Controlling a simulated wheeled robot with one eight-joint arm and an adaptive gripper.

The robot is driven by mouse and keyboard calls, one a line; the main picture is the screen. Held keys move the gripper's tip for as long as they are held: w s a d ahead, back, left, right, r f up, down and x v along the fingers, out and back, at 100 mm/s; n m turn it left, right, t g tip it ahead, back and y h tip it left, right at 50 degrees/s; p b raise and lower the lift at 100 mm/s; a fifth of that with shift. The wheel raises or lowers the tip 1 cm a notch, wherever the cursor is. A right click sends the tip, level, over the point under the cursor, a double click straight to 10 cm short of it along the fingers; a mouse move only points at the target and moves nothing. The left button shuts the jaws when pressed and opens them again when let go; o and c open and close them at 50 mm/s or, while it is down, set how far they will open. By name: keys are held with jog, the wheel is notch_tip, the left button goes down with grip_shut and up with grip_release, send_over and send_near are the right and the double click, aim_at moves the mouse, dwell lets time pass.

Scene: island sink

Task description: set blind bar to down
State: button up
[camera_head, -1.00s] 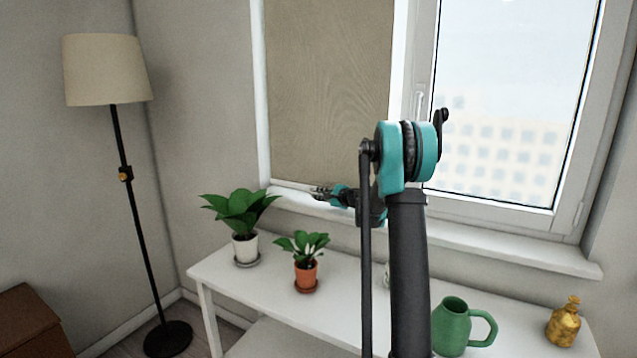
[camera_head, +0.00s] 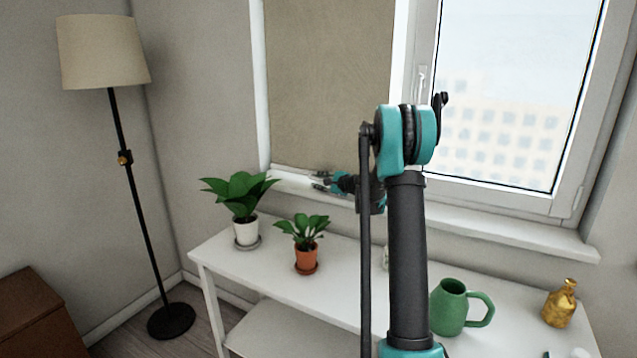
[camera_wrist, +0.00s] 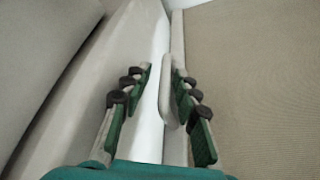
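The beige blind (camera_head: 330,90) covers the left window pane, its lower edge close to the white sill. In the wrist view, the blind (camera_wrist: 260,80) fills the right side, with the pale blind bar (camera_wrist: 177,45) along its edge. A pale rounded tab (camera_wrist: 168,92) by the bar lies between my fingers, nearer the right one. My gripper (camera_wrist: 160,72) is open, with a gap between its fingers and nothing clamped. In the head view, my gripper (camera_head: 320,180) is at the blind's lower edge, just above the sill. I cannot tell whether it touches the bar.
The white sill (camera_head: 480,230) runs below the windows. On the white table (camera_head: 350,285) stand two potted plants (camera_head: 240,195) (camera_head: 303,232), a green pitcher (camera_head: 450,308) and a gold vase (camera_head: 560,302). A floor lamp (camera_head: 105,55) stands left. A brown cabinet (camera_head: 35,315) is at lower left.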

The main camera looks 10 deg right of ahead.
jog(key=shift+v, duration=4)
